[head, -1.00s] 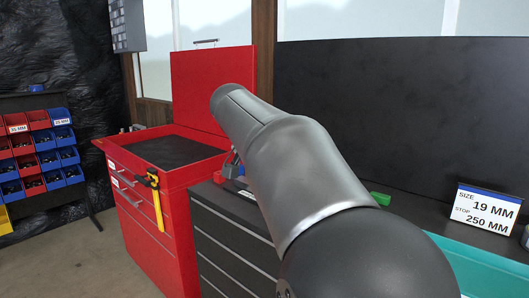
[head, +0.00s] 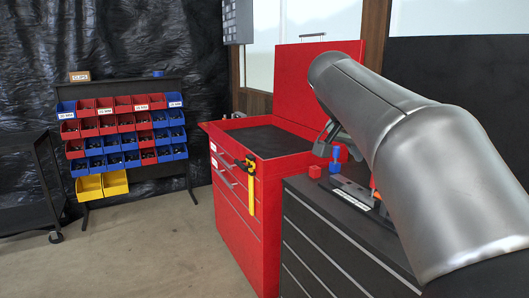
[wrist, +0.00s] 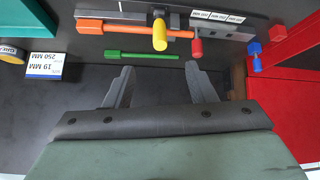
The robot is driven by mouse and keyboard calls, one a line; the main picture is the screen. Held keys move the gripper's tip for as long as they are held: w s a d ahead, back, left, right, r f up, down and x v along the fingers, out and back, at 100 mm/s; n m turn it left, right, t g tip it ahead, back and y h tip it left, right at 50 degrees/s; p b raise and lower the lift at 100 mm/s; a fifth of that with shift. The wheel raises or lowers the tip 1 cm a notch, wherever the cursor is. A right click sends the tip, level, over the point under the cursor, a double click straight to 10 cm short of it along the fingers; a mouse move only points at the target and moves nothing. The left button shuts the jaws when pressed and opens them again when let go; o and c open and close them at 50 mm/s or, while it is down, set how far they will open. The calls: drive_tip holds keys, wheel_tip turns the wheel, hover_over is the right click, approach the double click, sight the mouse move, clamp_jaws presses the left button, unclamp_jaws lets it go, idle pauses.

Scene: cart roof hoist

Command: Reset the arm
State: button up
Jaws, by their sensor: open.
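My arm (head: 400,130) crosses the right side of the head view. My gripper (wrist: 160,68) shows in the wrist view with its two dark fingers spread apart and nothing between them. It hangs over the dark worktop (wrist: 70,105), with a green bar (wrist: 142,56) just beyond the fingertips. In the head view the arm hides most of the worktop, and the gripper's fingers cannot be made out there.
Colored-handled tools, including an orange one (wrist: 120,29) and a yellow one (wrist: 159,35), lie beyond the fingers. A size sign (wrist: 45,65) stands left. A red tool chest (head: 240,215) with a yellow caliper (head: 251,190) adjoins the black cabinet (head: 320,245). A bin rack (head: 125,125) stands farther left.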

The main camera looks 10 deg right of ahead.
drive_tip(key=s+a+f+n+g+y+p, duration=0.1)
drive_tip(key=s+a+f+n+y+p, duration=0.2)
drive_tip(key=s+a+f+n, duration=0.3)
drive_tip(key=s+a+f+n+g+y+p, duration=0.1)
drive_tip(key=s+a+f+n+y+p, duration=0.3)
drive_tip(key=s+a+f, duration=0.9)
wheel_tip(320, 180, down, 5)
drive_tip(key=n+p, duration=0.2)
drive_tip(key=shift+s+a+n+g+y, duration=0.2)
drive_tip(key=shift+a+n+g+y, duration=0.1)
drive_tip(key=shift+n, duration=0.1)
